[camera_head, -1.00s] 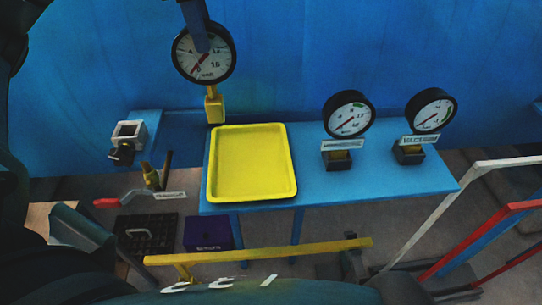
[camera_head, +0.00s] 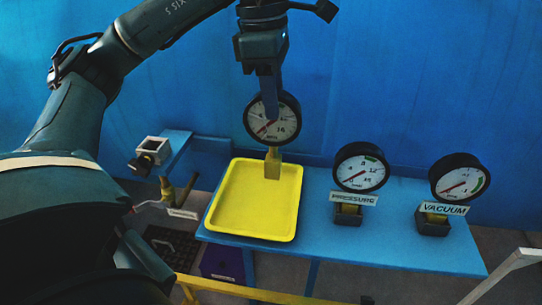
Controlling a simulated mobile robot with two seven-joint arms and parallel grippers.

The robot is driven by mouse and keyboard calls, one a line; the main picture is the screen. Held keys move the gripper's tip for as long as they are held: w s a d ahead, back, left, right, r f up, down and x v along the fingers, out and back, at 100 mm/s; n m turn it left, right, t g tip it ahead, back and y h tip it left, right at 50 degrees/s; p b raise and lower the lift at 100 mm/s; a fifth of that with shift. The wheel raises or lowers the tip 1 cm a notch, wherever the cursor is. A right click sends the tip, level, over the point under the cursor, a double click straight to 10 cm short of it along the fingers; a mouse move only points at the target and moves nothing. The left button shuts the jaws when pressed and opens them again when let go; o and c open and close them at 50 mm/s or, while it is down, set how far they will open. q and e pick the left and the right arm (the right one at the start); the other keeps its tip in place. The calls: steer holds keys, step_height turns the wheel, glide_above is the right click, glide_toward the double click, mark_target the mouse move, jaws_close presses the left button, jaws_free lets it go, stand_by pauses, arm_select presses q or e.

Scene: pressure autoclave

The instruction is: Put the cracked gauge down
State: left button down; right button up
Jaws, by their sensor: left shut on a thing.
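My left gripper (camera_head: 268,95) is shut on a round black-rimmed gauge (camera_head: 273,128) with a white face and a brass stem. It holds the gauge upright, face toward me, over the back right part of the yellow tray (camera_head: 228,225). The stem's lower end overlaps the tray in the picture; I cannot tell whether it touches. No crack can be made out on the gauge face at this size. The tray looks otherwise empty. My right gripper is not in view.
A pressure gauge (camera_head: 361,167) and a vacuum gauge (camera_head: 456,178) stand in labelled holders on the blue shelf (camera_head: 400,235), right of the tray. A small block-shaped fitting (camera_head: 154,150) is at the left. A yellow rail (camera_head: 240,290) crosses in front.

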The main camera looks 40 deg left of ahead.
mark_target(273, 134)
arm_select(q)
step_height(273, 134, down, 3)
steer(key=shift+a, duration=0.1)
step_height(273, 134, down, 4)
steer(key=shift+r, duration=0.1)
steer(key=shift+f, duration=0.3)
steer(key=shift+f, duration=0.15)
steer(key=c, duration=1)
jaws_free()
